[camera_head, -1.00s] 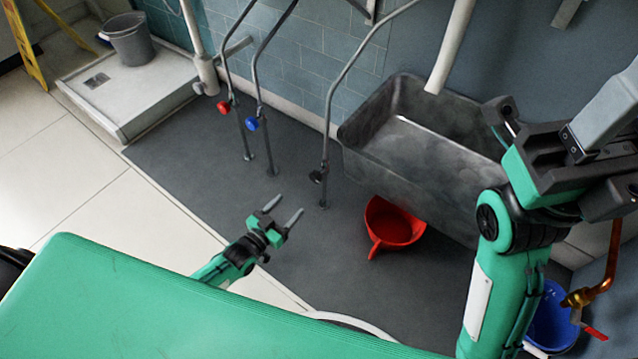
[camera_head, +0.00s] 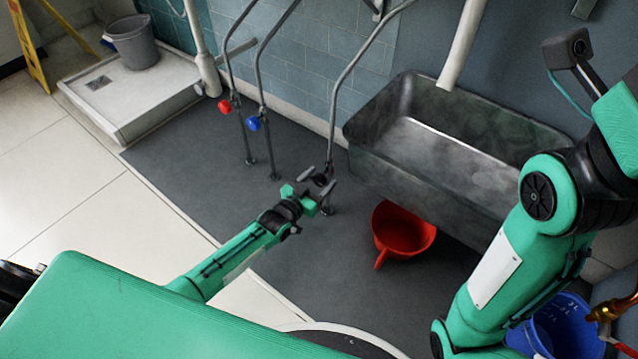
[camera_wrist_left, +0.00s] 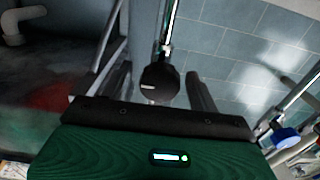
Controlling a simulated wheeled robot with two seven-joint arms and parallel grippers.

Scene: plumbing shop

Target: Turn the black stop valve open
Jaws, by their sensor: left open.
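The black stop valve (camera_head: 321,180) sits low on the grey pipe (camera_head: 332,120) left of the sink, partly hidden by my left gripper. My left gripper (camera_head: 317,189) is open, with its fingers on either side of the valve as the head view shows it. In the left wrist view the round black valve knob (camera_wrist_left: 159,82) lies between the two fingers (camera_wrist_left: 161,86), with gaps on both sides. No contact shows.
A red valve (camera_head: 225,106) and a blue valve (camera_head: 253,123) are on pipes to the left. The grey sink (camera_head: 375,155) stands to the right, with a red bucket (camera_head: 403,232) below. A blue bucket (camera_head: 565,325) is at lower right. The dark floor mat (camera_head: 200,165) is clear at left.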

